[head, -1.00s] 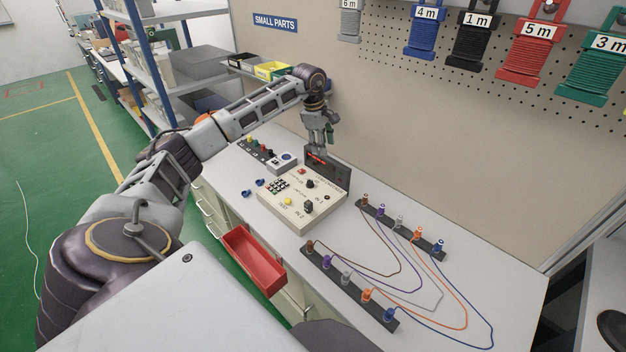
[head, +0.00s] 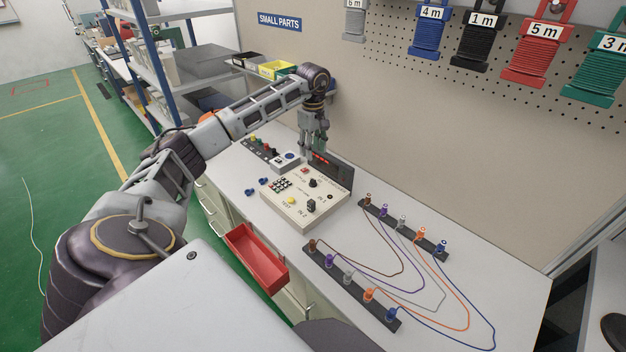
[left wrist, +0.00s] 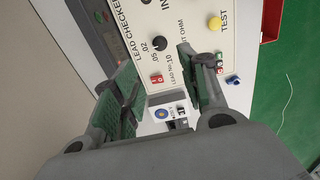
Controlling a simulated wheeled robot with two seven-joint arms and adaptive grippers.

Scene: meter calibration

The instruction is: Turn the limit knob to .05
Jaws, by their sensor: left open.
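The lead checker (head: 322,208) is a cream box on the bench with a raised dark display panel (head: 340,175) at its back. The limit knob (head: 313,183) is small, round and black. It also shows in the left wrist view (left wrist: 157,50), close to the printed .02, .05 and 10 marks. I cannot tell which mark it points at. My left gripper (head: 315,153) points down above the box's back left side, beside the display panel. In the left wrist view its green-padded fingers (left wrist: 158,60) are open and empty, with the knob showing between the tips. My right gripper is out of view.
A small control box (head: 286,162) stands behind left. Two terminal strips (head: 352,287) with coloured wires lie right.

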